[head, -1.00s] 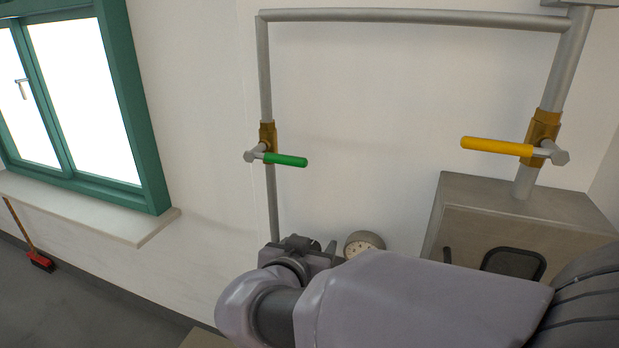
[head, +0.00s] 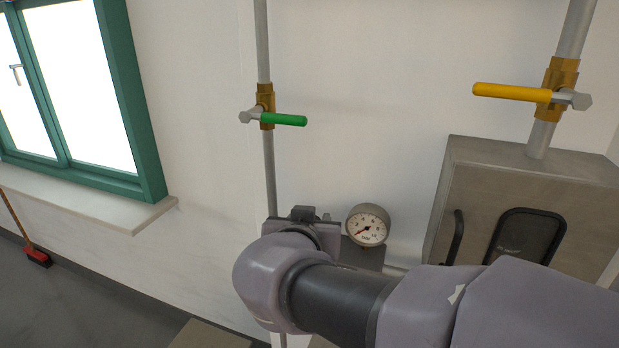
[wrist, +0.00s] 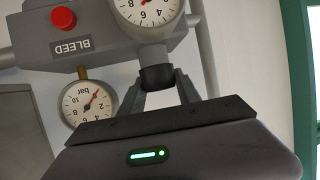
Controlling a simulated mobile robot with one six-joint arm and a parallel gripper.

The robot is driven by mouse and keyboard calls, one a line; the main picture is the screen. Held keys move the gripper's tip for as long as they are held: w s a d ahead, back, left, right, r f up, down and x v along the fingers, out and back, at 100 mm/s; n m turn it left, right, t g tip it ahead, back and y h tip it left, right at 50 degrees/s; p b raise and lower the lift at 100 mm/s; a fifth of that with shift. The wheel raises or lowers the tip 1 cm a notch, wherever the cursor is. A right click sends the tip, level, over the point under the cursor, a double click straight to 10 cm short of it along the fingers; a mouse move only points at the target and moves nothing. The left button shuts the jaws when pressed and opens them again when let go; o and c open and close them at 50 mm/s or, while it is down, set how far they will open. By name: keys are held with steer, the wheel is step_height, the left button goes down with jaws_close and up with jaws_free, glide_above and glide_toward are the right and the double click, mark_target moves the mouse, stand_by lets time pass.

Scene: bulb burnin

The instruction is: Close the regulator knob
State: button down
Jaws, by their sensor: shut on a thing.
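The regulator knob (wrist: 157,77) is a dark round knob under the regulator body in the wrist view. My gripper (wrist: 160,90) is at the knob, with a finger on either side, shut on it. The grey regulator body (wrist: 100,42) carries a red button (wrist: 63,18) and a "BLEED" label. In the head view my gripper (head: 305,218) is mostly hidden behind my wrist, and the knob is hidden there.
A gauge (head: 368,224) stands beside my wrist; its red needle points low. A second gauge (wrist: 88,104) hangs by the regulator. A green-handled valve (head: 283,119), a yellow-handled valve (head: 512,92) and a metal cabinet (head: 480,185) are nearby.

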steer(key=c, duration=0.9)
jaws_free()
steer(key=shift+o, duration=0.2)
steer(key=p+v, duration=0.3)
steer(key=v, duration=1.4)
steer(key=shift+s, duration=0.2)
